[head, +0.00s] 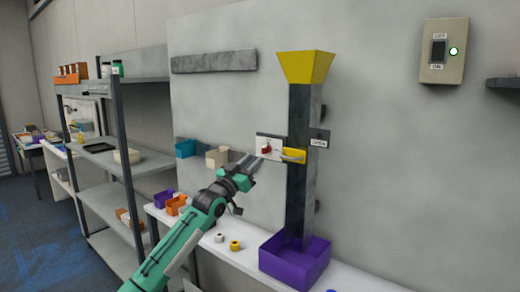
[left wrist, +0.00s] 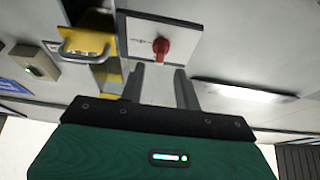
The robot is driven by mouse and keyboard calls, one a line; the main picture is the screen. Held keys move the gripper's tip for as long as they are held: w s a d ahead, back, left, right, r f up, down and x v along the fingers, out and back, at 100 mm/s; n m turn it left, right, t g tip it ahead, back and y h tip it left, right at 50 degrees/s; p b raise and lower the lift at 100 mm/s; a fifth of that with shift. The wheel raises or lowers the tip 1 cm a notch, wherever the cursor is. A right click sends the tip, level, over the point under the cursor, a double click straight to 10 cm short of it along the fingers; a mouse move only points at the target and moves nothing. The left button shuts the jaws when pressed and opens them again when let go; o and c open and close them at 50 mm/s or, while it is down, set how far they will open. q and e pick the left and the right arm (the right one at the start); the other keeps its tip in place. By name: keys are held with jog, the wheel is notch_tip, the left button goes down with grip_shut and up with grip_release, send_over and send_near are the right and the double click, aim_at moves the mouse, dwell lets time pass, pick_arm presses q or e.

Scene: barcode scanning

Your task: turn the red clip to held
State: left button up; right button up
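The red clip (head: 266,149) is a small red knob on a white plate (head: 272,141) fixed to the left side of the grey column. In the left wrist view the red clip (left wrist: 161,48) hangs on its white plate (left wrist: 140,38), just beyond the fingertips. My left gripper (head: 254,163) is just left of and below the plate. In the left wrist view my left gripper (left wrist: 157,72) has its two fingers apart with nothing between them, and the clip lies ahead of the gap. My right gripper is in neither view.
A yellow part with a handle (head: 293,155) sits right beside the plate. The grey column (head: 299,190) carries a yellow funnel (head: 305,66) and stands in a purple bin (head: 294,262). A white table (head: 350,277) runs along the wall. Shelves (head: 125,190) stand at left.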

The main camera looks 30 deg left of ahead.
aim_at(262, 151)
pick_arm(q)
jog(key=p+x, duration=0.1)
jog(key=x, duration=0.2)
jog(key=shift+w+r, duration=0.15)
jog(key=shift+w, duration=0.2)
jog(key=shift+w+d+r, duration=0.1)
jog(key=shift+w, duration=0.4)
grip_shut()
